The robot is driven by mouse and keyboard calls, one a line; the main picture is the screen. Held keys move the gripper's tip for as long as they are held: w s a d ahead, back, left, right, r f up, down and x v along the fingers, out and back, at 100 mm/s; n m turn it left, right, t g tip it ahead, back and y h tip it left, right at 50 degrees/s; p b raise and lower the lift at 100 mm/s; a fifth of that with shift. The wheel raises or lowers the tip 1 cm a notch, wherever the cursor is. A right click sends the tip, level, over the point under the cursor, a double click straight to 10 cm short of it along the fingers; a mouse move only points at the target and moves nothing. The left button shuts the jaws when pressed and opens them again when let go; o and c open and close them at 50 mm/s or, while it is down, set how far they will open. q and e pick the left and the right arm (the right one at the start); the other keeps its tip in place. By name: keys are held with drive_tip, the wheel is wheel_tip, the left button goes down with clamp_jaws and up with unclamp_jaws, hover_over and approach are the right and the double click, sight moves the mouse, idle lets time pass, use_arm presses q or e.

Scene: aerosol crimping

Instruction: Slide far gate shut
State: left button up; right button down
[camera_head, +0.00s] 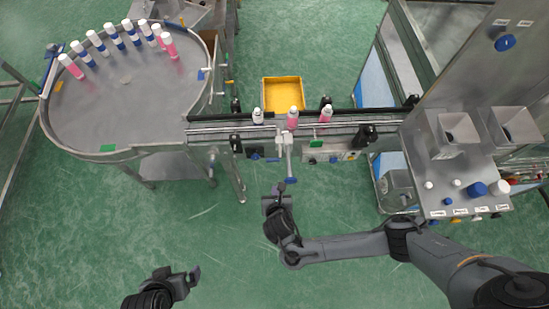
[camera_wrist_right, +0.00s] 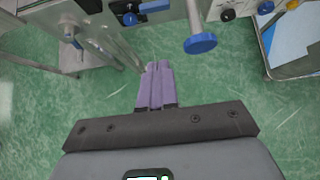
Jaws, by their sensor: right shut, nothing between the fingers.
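A conveyor (camera_head: 220,128) runs across the middle of the head view with three white-capped bottles on it. A pale slide-like fitting (camera_head: 283,143) crosses its front side beside the middle bottle (camera_head: 293,121), with a grey rod reaching toward me. I cannot tell for sure which part is the far gate. My right gripper (camera_head: 281,189) is below the rod's end, over the floor. In the right wrist view its purple fingers (camera_wrist_right: 156,85) are together and empty; a rod with a blue round end (camera_wrist_right: 200,44) is ahead and to the right, apart from them. My left gripper (camera_head: 180,280) is low at the bottom left, its opening unclear.
A round steel table (camera_head: 120,110) with several bottles stands at left. A yellow tray (camera_head: 283,95) lies beyond the conveyor. A steel machine with hoppers (camera_head: 455,132) and loose caps stands at right. Green floor (camera_head: 220,240) is clear between my grippers.

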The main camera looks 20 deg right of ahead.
drive_tip(key=b, duration=0.3)
approach(274, 160)
wheel_tip(274, 160, down, 5)
drive_tip(key=w, duration=0.2)
drive_tip(key=shift+w+d+f, duration=0.1)
drive_tip(key=shift+w+d, duration=0.1)
drive_tip(key=shift+w, duration=0.25)
drive_tip(key=shift+w+d+f, duration=0.1)
drive_tip(key=shift+w+d, duration=0.05)
drive_tip(key=shift+w, duration=0.35)
drive_tip(key=w, duration=0.1)
drive_tip(key=w+d, duration=0.1)
drive_tip(key=w, duration=0.1)
drive_tip(key=shift+w+d, duration=0.15)
drive_tip(key=shift+d+f, duration=0.1)
drive_tip(key=shift+s, duration=0.2)
